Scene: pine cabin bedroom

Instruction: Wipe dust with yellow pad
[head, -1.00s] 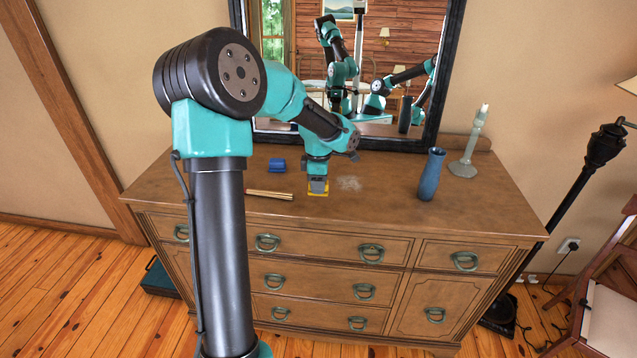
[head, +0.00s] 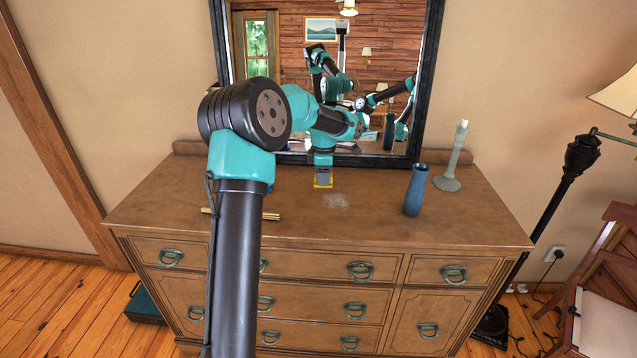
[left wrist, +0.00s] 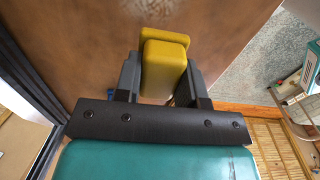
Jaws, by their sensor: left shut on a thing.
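My left gripper (head: 323,180) is shut on the yellow pad (left wrist: 165,68). In the left wrist view the pad sits between the two dark fingers. In the head view a thin yellow edge shows below the gripper, low over the back of the dresser top (head: 370,226), near the mirror. I cannot tell whether the pad touches the wood. The dust (head: 336,201) is a pale grey patch on the dresser top, just in front and to the right of the pad. My right gripper is not directly in view.
A blue vase (head: 416,190) and a pale candlestick (head: 452,158) stand to the right of the dust. Thin wooden sticks (head: 270,216) lie at the left, partly behind my arm. A dark-framed mirror (head: 428,90) stands behind. The dresser's front right is clear.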

